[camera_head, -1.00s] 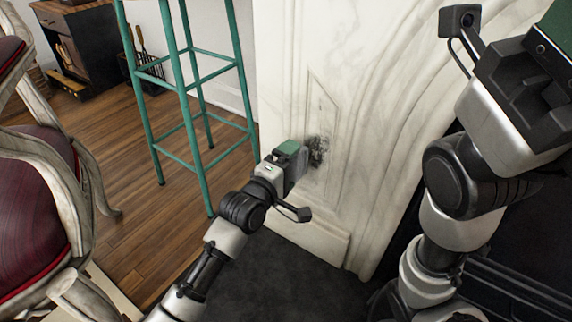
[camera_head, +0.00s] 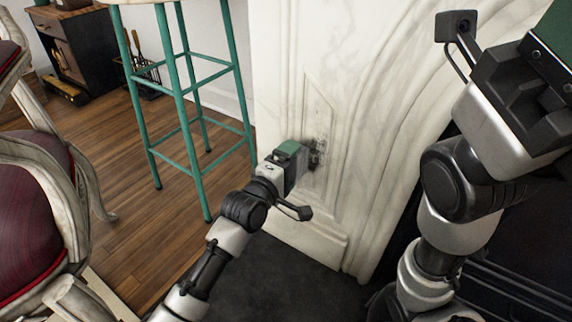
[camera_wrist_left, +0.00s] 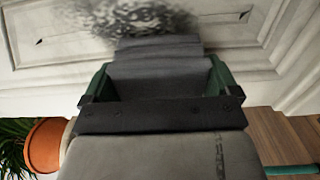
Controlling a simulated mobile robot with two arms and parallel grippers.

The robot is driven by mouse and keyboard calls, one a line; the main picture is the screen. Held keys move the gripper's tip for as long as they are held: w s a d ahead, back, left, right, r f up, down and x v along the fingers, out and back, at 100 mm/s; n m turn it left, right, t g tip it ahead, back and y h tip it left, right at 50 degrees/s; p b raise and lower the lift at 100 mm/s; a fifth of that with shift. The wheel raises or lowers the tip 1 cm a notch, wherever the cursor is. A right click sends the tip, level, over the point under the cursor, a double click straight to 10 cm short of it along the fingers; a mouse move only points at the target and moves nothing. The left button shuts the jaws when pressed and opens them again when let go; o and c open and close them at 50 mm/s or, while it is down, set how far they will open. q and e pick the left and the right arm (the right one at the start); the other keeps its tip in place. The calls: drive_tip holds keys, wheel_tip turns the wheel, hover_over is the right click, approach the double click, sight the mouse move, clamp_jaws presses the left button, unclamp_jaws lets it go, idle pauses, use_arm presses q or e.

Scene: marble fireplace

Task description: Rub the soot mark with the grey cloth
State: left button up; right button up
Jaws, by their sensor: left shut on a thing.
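The soot mark (camera_head: 320,138) is a dark smudge on the white marble fireplace leg. It also shows in the left wrist view (camera_wrist_left: 135,18) at the top. My left gripper (camera_head: 302,160) is at the marble, just below the visible soot. It is shut on the grey cloth (camera_wrist_left: 158,72), which sticks out between the green fingers toward the mark. The cloth's front edge overlaps the soot's lower part in the wrist view; whether it touches the marble I cannot tell. In the head view the cloth is mostly hidden. My right gripper (camera_head: 545,65) is partly in view at the upper right, its fingertips out of frame.
A teal stool (camera_head: 185,95) stands left of the fireplace leg. A carved chair with red upholstery (camera_head: 30,210) is at the left edge. A dark cabinet (camera_head: 72,48) stands far back. A potted plant (camera_wrist_left: 45,145) shows in the wrist view. Wooden floor between them is open.

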use_arm(q)
drive_tip(key=shift+w+d, duration=0.35)
drive_tip(key=shift+w, duration=0.1)
